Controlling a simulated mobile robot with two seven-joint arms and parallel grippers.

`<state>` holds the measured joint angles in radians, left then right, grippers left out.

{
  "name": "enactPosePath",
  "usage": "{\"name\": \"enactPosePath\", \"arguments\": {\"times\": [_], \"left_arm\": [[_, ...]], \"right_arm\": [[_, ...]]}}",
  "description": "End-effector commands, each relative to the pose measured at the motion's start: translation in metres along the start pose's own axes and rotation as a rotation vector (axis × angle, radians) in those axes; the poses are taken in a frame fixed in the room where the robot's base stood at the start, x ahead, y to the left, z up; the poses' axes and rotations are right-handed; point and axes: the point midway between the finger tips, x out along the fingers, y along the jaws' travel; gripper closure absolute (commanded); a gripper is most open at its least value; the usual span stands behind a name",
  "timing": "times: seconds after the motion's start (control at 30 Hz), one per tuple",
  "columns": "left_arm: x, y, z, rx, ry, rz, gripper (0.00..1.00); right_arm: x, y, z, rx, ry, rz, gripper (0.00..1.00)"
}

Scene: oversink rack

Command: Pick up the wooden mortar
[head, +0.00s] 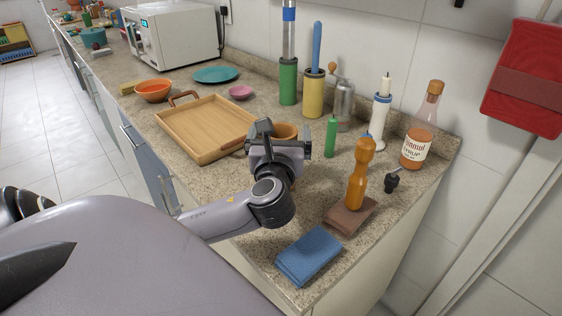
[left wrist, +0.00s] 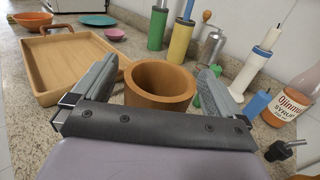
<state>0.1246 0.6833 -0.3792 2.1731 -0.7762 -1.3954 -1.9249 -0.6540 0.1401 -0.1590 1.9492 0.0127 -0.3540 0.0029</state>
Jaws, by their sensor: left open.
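The wooden mortar (head: 286,130) is a round, hollow brown cup on the granite counter, right of the wooden tray. In the head view it is mostly hidden behind my left gripper (head: 286,147). In the left wrist view the mortar (left wrist: 160,88) stands upright, its open mouth facing up. My left gripper (left wrist: 158,72) is open, with one finger on each side of the mortar in that view. The mortar appears between or just beyond the fingers; contact cannot be told. My right gripper is not in view.
The wooden tray (head: 199,153) lies left of the mortar. Tall green (head: 288,82) and yellow (head: 313,95) cylinders stand behind. A blue cloth (head: 308,256) lies near the front edge.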

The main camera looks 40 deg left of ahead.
Motion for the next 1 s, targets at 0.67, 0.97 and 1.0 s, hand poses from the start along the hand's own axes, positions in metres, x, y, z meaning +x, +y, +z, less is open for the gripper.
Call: {"name": "enactPosePath", "arguments": {"times": [0.67,0.97,1.0], "left_arm": [[0.022,0.0,0.0,-0.001,0.001,-0.001,0.75],[0.022,0.0,0.003,-0.002,-0.001,-0.001,0.81],[0.022,0.0,0.004,-0.003,-0.002,-0.001,0.81]], "right_arm": [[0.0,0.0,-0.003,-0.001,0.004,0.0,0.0],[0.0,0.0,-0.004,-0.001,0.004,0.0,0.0],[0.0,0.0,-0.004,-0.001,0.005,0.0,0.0]]}}
